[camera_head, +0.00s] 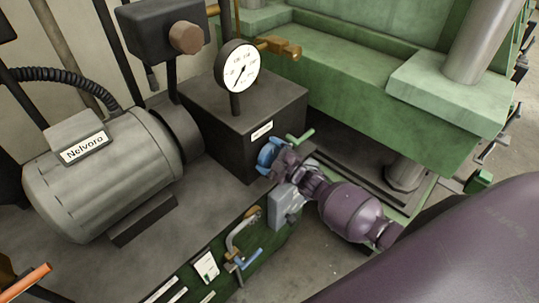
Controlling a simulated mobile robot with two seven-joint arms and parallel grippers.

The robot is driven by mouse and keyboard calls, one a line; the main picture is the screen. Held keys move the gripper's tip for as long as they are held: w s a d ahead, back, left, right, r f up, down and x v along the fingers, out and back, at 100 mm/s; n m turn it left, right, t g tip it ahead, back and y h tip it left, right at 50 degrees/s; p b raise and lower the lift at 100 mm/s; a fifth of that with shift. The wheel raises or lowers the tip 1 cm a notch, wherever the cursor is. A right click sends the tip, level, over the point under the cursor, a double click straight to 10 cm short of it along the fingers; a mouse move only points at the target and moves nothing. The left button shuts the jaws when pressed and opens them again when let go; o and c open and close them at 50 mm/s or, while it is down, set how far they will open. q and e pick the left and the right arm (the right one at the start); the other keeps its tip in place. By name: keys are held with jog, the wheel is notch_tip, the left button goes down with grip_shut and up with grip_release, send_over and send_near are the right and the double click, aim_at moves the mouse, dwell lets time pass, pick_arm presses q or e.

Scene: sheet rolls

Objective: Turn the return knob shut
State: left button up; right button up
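A blue round knob (268,155), which I take for the return knob, sits on the front face of the dark block (245,115) below the gauge. My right arm, purple, comes in from the right. Its gripper (279,161) is at the knob's right side, with the fingers touching or very close to it. The fingers partly cover the knob, and I cannot tell whether they are closed on it. My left gripper is not in view.
A pressure gauge (238,66) stands above the block. A green lever (301,137) sticks out just right of the knob. A grey motor (100,170) is at left, a green press frame (380,95) at right. Tools, including a clamp (240,230), are on a green panel below.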

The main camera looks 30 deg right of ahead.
jog(key=shift+o, duration=0.4)
jog(key=v, duration=1.1)
